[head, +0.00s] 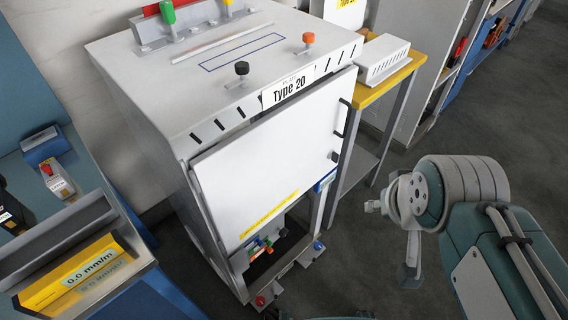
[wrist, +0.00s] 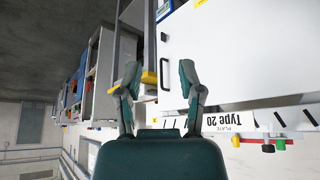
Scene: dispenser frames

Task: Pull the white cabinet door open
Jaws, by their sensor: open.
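The white cabinet door (head: 270,150) is on the front of a grey-white cabinet (head: 130,75) labelled "Type 20". A black bar handle (head: 343,118) sits near its right edge. The door's top edge sits off the cabinet front, but I cannot tell how far it stands open.
A yellow-topped side table (head: 385,88) with a white vented box (head: 378,60) stands right of the cabinet. A blue bench with a yellow gauge panel (head: 85,275) is at the lower left. Grey floor (head: 400,145) is clear between the table and my arm.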

